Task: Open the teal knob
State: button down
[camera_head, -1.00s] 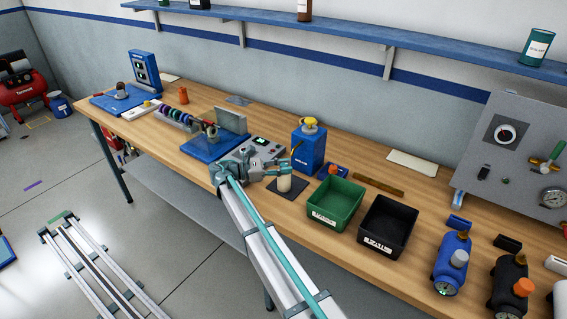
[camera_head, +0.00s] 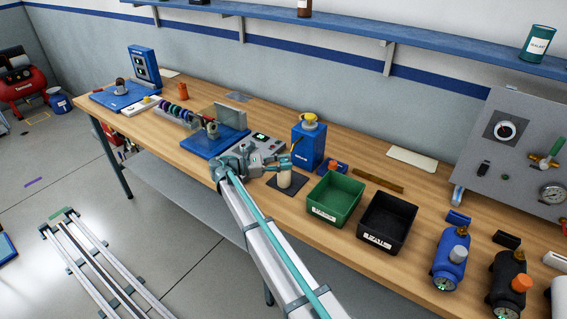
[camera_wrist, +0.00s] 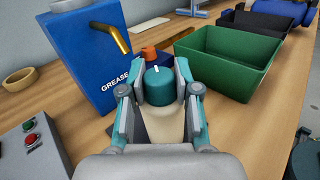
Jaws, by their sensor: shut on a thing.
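The teal knob (camera_wrist: 160,86) is a short round cap with a white mark on its top. It sits on a cream cylinder (camera_wrist: 163,124), which also shows in the head view (camera_head: 284,180), upright on a dark square mat (camera_head: 291,185). My gripper (camera_wrist: 160,84) has its two pads on the left and right sides of the knob and is shut on it. In the head view my gripper (camera_head: 279,164) is at the top of the cylinder and largely hides the knob.
A blue grease dispenser (camera_head: 308,148) with a brass spout stands just behind. A green bin (camera_head: 348,214) and a black bin (camera_head: 400,234) are to the right. A grey box with buttons (camera_wrist: 32,138) is close on the left. The wooden bench (camera_head: 230,184) carries other devices.

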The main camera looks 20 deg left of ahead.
dwell(0.3)
jog(key=c, duration=0.8)
grip_release()
jog(key=v, duration=1.2)
